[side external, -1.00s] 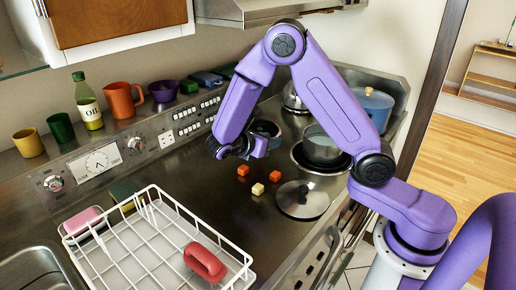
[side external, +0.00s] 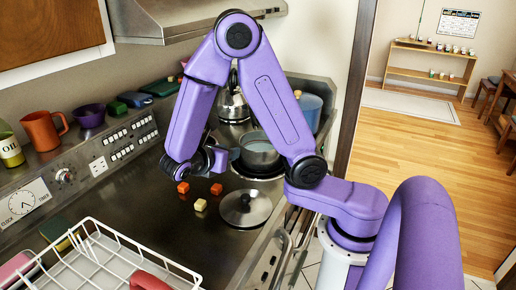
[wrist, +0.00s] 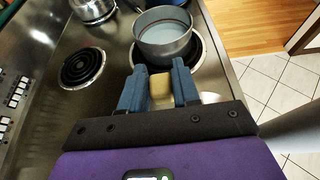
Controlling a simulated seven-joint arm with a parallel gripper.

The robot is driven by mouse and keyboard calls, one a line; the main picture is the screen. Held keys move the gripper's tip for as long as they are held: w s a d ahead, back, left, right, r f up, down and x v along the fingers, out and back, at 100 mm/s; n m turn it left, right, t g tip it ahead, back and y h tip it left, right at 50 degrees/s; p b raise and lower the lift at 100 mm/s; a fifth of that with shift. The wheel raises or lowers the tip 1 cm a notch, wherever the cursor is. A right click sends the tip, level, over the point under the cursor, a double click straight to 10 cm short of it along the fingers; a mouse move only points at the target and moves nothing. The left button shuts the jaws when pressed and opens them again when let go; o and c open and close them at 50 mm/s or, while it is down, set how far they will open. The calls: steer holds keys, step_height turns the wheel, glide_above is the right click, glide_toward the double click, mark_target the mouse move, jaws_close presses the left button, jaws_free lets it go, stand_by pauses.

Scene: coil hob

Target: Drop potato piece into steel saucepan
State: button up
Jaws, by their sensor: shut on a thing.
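The steel saucepan (side external: 258,155) stands on a coil at the right of the hob and looks to hold water. In the wrist view the saucepan (wrist: 165,45) is just ahead of my fingertips. My gripper (wrist: 159,69) is shut on a pale yellow potato piece (wrist: 161,90) between its blue fingers. In the side view my gripper (side external: 230,156) is just left of the saucepan, near its rim. The held piece cannot be made out there. Another pale yellow cube (side external: 200,205) lies on the steel worktop.
Two orange cubes (side external: 183,187) lie near the loose yellow one. A round steel lid (side external: 246,208) lies in front of the saucepan. A kettle (side external: 232,104) and a blue pot (side external: 311,108) stand behind. An empty coil (wrist: 83,68) is left of the saucepan.

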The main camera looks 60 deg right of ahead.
steer(key=shift+d, duration=0.15)
stand_by(0.3)
steer(key=w+d+r+m+g+y, duration=0.2)
steer(key=d+m+g, duration=0.35)
steer(key=d, duration=0.65)
steer(key=m+g+y, duration=0.2)
steer(key=m+g, duration=0.2)
glide_above(257, 135)
steer(key=s+a, duration=0.3)
steer(key=s, duration=0.1)
steer(key=shift+n, duration=0.25)
steer(key=shift+w+a+f, duration=0.1)
steer(key=shift+f, duration=1.05)
steer(key=shift+w+a+f, duration=0.1)
steer(key=shift+f, duration=1.05)
steer(key=o, duration=1.1)
steer(key=shift+w, duration=0.1)
